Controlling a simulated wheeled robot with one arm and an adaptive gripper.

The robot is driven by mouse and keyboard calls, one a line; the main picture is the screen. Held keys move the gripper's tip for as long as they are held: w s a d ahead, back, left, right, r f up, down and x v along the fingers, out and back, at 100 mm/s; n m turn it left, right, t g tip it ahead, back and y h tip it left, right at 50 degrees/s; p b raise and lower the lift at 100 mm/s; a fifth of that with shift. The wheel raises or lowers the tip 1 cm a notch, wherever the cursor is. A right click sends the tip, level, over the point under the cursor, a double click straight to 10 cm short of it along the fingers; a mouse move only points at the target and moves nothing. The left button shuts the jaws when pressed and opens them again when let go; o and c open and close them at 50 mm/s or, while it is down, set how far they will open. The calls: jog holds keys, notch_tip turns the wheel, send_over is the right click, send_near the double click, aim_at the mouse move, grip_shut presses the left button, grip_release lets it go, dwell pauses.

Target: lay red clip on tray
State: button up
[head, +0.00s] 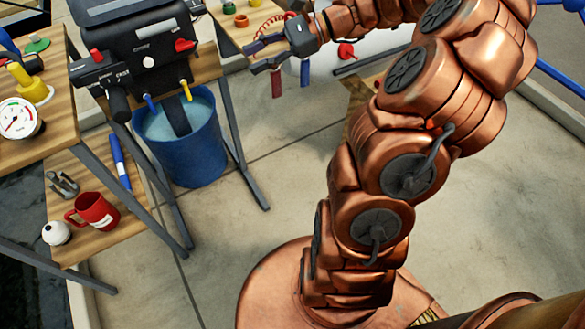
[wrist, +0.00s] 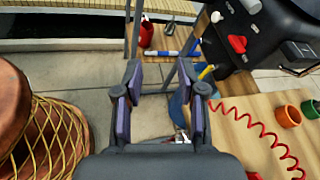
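My gripper (head: 253,58) is open, with its two dark fingers pointing left near the small table's front edge in the head view. In the wrist view my gripper (wrist: 160,76) also shows open, with nothing gripped between the pads. A red coiled cord (wrist: 265,130) lies on the wooden table to the right of the fingers. I cannot tell whether a red clip is on its end. A red knob (head: 184,45) is on the black outboard motor (head: 145,50); it also shows in the wrist view (wrist: 237,43). I cannot pick out a tray.
A blue bucket (head: 187,150) of water stands under the motor. The lower left shelf holds a red mug (head: 95,211), a blue and white tube (head: 119,160) and a shackle. A gauge (head: 18,118) sits on the upper left table. The floor (head: 270,150) between is clear.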

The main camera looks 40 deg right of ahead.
jog(key=s+a+f+n+g+h, duration=0.2)
jog(key=s+a+n+g+h, duration=0.1)
jog(key=s+a+n, duration=0.3)
jog(key=s+a+f+n+g+h, duration=0.2)
jog(key=s+a+f+n+g, duration=0.15)
jog(key=s+a, duration=0.4)
jog(key=s+d+f+n+h, duration=0.1)
jog(key=s+f+n+h, duration=0.1)
jog(key=s+n+h, duration=0.2)
jog(key=s+d+f+n+g+h, duration=0.1)
jog(key=s+n+h, duration=0.3)
jog(key=s, duration=0.5)
jog(key=shift+d+f+n, duration=0.6)
jog(key=shift+f+n, duration=0.15)
jog(key=shift+g, duration=0.25)
notch_tip(320, 180, up, 25)
jog(key=s+p, duration=0.1)
jog(key=p, duration=2.2)
jog(key=shift+s+t, duration=0.2)
jog(key=shift+t, duration=0.2)
jog(key=shift+f, duration=0.1)
